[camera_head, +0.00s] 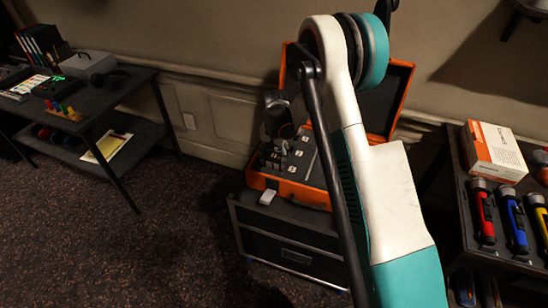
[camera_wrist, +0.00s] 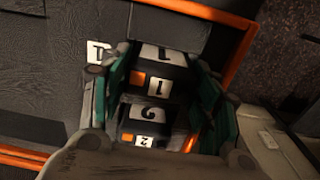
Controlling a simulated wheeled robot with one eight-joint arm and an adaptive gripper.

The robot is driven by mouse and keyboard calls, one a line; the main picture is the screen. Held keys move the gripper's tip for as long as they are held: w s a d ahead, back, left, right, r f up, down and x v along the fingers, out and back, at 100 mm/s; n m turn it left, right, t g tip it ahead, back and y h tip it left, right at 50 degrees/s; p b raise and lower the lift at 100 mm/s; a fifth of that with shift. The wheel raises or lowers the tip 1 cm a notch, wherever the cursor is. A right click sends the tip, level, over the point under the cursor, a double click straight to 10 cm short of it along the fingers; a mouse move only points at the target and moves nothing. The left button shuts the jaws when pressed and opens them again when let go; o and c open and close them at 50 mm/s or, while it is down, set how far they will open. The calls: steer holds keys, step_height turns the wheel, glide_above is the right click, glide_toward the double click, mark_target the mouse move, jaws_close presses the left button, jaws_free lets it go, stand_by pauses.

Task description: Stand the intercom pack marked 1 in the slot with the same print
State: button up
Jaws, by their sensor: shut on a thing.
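My gripper (camera_wrist: 162,76) has its teal pads on both sides of a black intercom pack marked 1 (camera_wrist: 158,88) and is shut on it. This pack has white labels and an orange patch. A pack marked 2 (camera_wrist: 140,126) shows just below it in the wrist view, close by. A white print (camera_wrist: 98,52) lies on the dark case floor left of the gripper; it looks like a turned 1, partly hidden by the finger. In the head view my gripper (camera_head: 279,122) is over the left part of the open orange case (camera_head: 290,190). Its grip is too small to read there.
The case stands on a black drawer cabinet (camera_head: 290,245), its raised lid (camera_head: 402,75) behind my arm. A right shelf holds a white-orange box (camera_head: 493,150) and several torches. A left table (camera_head: 85,115) carries small items. The carpet between is clear.

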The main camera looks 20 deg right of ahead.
steer(key=shift+f, duration=0.3)
stand_by(0.4)
steer(key=o, duration=1.4)
steer(key=shift+c, duration=0.2)
steer(key=s+r+n+t, duration=0.1)
steer(key=s+r, duration=0.2)
steer(key=r, duration=0.9)
steer(key=s+r+n+t, duration=0.1)
steer(key=s+r, duration=0.3)
steer(key=r, duration=0.7)
steer(key=s+r+n+t, duration=0.2)
steer(key=s+r, duration=0.3)
steer(key=s, duration=0.4)
steer(key=s+r+n+t, duration=0.1)
steer(key=s+r, duration=0.4)
steer(key=s, duration=0.3)
steer(key=s+f+n+t, duration=0.2)
steer(key=s, duration=0.7)
steer(key=shift+s, duration=0.4)
